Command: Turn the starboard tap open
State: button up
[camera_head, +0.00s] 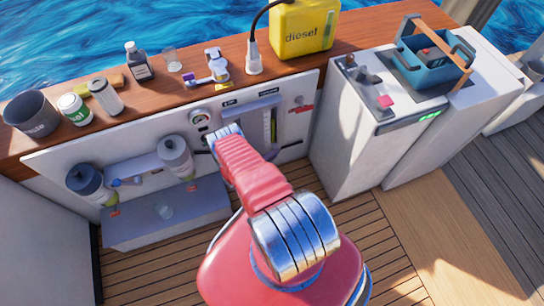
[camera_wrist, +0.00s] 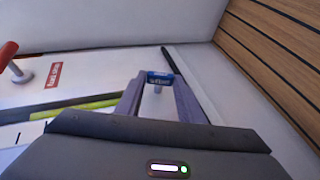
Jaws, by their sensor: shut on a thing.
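In the wrist view, my gripper (camera_wrist: 157,84) is shut on a small blue handle (camera_wrist: 159,76) with pale lettering too small to read. A short pale stem shows below the handle, between the fingers. I cannot tell from the lettering whether it is the starboard tap, nor clearly how far it is turned. In the head view, my arm reaches to the white panel (camera_head: 240,98) and hides the gripper and handle.
A red lever (camera_wrist: 10,56) sits beside a red label (camera_wrist: 54,74); a yellow-green gauge strip (camera_wrist: 90,103) runs nearby. Two filter canisters (camera_head: 175,157) (camera_head: 86,181) stand left of my arm. A white cabinet (camera_head: 350,140) stands right. The deck in front is clear.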

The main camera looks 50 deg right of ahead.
jog(key=shift+w+a+f, duration=0.15)
jog(key=o, duration=1.1)
jog(key=shift+c, duration=0.2)
jog(key=v, duration=1.3)
jog(key=shift+a, duration=0.35)
